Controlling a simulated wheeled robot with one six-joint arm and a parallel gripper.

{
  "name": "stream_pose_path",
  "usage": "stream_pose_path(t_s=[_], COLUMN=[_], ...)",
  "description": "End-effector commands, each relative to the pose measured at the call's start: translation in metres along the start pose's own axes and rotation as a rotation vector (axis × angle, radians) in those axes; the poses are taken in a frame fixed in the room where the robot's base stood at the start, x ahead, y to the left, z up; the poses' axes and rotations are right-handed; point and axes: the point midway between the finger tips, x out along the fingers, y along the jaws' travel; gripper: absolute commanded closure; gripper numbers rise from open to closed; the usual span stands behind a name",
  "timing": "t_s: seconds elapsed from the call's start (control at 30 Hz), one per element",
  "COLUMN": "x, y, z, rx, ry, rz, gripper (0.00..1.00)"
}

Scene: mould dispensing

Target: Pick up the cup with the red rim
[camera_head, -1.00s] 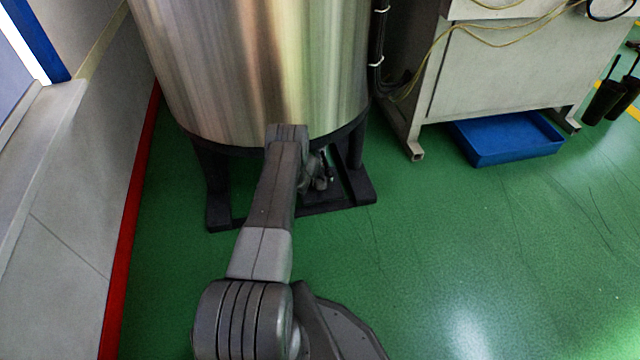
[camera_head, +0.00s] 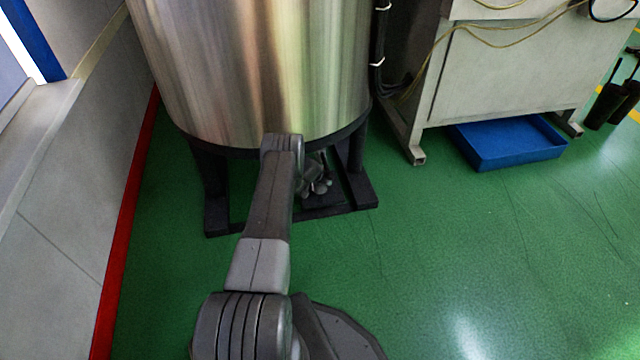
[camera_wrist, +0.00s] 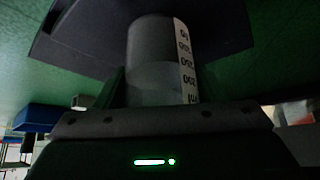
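A pale translucent cup (camera_wrist: 153,70) with a printed measuring strip down its right side stands in the middle of the wrist view. Its lower part is hidden behind my gripper's body, and no red rim shows in this dim picture. My gripper (camera_wrist: 161,90) has its dark fingers close against both sides of the cup, with no clear gap, so it looks shut on it. In the head view my arm reaches toward the foot of the steel tank and hides the gripper and the cup.
The steel tank (camera_head: 255,70) stands on a dark base frame (camera_head: 217,215). A grey wall with a red skirting (camera_head: 128,210) is on the left. A blue tray (camera_head: 510,145) lies under a grey cabinet (camera_head: 510,70) on the right. The green floor (camera_head: 470,240) at front right is clear.

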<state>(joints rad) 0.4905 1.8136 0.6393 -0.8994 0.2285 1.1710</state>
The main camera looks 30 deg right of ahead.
Motion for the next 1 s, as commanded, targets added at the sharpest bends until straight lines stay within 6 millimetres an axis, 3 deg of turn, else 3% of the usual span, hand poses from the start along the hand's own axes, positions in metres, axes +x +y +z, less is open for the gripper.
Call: stream_pose_path(t_s=[0.03, 0.1, 0.17, 1.0], x=[0.0001, 0.0001, -0.0002, -0.0021], y=[0.0, 0.0, -0.0001, -0.0045], z=[0.0002, 0.0002, -0.0004, -0.0069], rx=[0.0, 0.0, 0.0, -0.003], ry=[0.0, 0.0, 0.001, 0.002], rz=[0.0, 0.0, 0.0, -0.003], gripper=[0.49, 0.62, 0.7, 0.7])
